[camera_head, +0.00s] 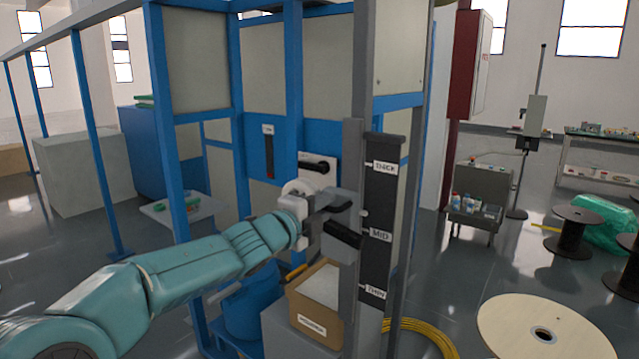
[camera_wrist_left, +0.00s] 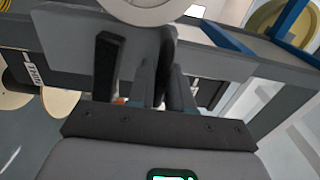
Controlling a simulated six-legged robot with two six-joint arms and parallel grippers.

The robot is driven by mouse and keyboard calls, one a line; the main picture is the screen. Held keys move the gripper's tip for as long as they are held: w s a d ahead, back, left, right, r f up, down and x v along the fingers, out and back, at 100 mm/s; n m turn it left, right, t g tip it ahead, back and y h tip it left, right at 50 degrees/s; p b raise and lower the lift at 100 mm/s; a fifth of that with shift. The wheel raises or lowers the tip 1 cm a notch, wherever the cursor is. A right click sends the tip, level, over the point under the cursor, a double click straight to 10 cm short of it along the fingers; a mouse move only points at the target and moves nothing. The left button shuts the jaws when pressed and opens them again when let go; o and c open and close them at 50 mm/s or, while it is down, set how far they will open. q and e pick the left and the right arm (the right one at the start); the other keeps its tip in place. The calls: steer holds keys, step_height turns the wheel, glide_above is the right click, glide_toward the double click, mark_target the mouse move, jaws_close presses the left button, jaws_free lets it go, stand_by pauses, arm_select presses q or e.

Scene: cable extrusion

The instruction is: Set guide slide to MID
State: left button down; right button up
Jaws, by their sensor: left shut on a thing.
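The guide slide is an upright dark scale panel (camera_head: 378,205) with the labels THICK at the top, MID (camera_head: 381,236) halfway and THIN (camera_head: 375,292) at the bottom. A black slide handle (camera_head: 343,235) sticks out to the left at about the height of MID. My left gripper (camera_head: 335,215) is at the slide, shut on the handle. In the left wrist view the fingers (camera_wrist_left: 167,88) close around a dark bar, and the THIN label (camera_wrist_left: 31,68) shows at left. The exact slide mark is partly hidden by the gripper. My right gripper is not in view.
A grey post (camera_head: 352,140) and blue frame stand around the slide. A cardboard box (camera_head: 318,300) is below the gripper. A yellow cable coil (camera_head: 420,332) and a wooden reel (camera_head: 520,320) lie on the floor at right. A black knob (camera_head: 316,166) is behind the gripper.

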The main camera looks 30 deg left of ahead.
arm_select(q)
steer(key=shift+f+b, duration=2.05)
steer(key=shift+f, duration=0.3)
steer(key=c, duration=1)
jaws_free()
steer(key=shift+r, duration=0.2)
steer(key=shift+s, duration=0.1)
glide_toward(329, 224)
steer(key=shift+r+b, duration=0.2)
steer(key=shift+b, duration=0.1)
